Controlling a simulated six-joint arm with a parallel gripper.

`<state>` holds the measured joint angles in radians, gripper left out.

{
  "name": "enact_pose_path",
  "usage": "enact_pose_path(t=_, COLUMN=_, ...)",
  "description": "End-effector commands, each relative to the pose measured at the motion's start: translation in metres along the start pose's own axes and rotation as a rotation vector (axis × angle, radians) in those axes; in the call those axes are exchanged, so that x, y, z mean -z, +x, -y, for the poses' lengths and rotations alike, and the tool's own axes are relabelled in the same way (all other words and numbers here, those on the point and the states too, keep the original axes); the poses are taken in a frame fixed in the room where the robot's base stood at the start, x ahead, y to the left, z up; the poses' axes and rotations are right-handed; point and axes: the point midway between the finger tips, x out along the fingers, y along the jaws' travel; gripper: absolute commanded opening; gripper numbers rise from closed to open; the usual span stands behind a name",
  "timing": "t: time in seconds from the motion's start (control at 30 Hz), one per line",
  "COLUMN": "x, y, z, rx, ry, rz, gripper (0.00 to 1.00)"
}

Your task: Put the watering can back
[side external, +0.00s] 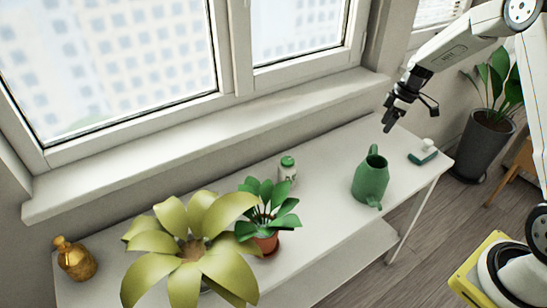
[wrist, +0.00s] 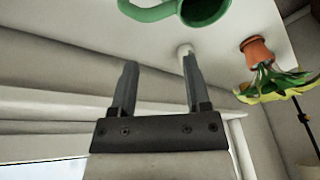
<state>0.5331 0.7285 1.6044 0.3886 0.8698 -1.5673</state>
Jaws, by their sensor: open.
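The green watering can (side external: 371,180) stands upright on the right part of the white table, with its spout toward the front and its handle at the back. In the wrist view, part of the watering can (wrist: 203,10) shows at the top edge, with its handle at the left; the rest is cut off. My gripper (side external: 388,127) is open and empty. It is in the air above and behind the can, apart from it. In the wrist view, my gripper (wrist: 160,70) has its two fingers spread with nothing between them.
The white table (side external: 325,189) also holds a teal-and-white item (side external: 423,153), a green-capped bottle (side external: 287,170), a small potted plant (side external: 267,218), a large yellow-green plant (side external: 190,250) and a gold vase (side external: 74,259). The window sill (side external: 200,145) runs behind. Bare tabletop lies left of the can.

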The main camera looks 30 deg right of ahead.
Motion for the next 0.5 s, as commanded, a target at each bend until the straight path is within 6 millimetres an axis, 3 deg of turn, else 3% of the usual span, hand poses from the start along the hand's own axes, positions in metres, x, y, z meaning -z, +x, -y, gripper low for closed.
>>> enact_pose_path(t=0.2, x=0.029, y=-0.006, z=0.058, rx=-0.05, ry=0.166, rz=0.072, gripper=0.61)
enact_pose_path(t=0.5, x=0.047, y=-0.01, z=0.141, rx=-0.152, ry=0.393, rz=0.108, gripper=0.61)
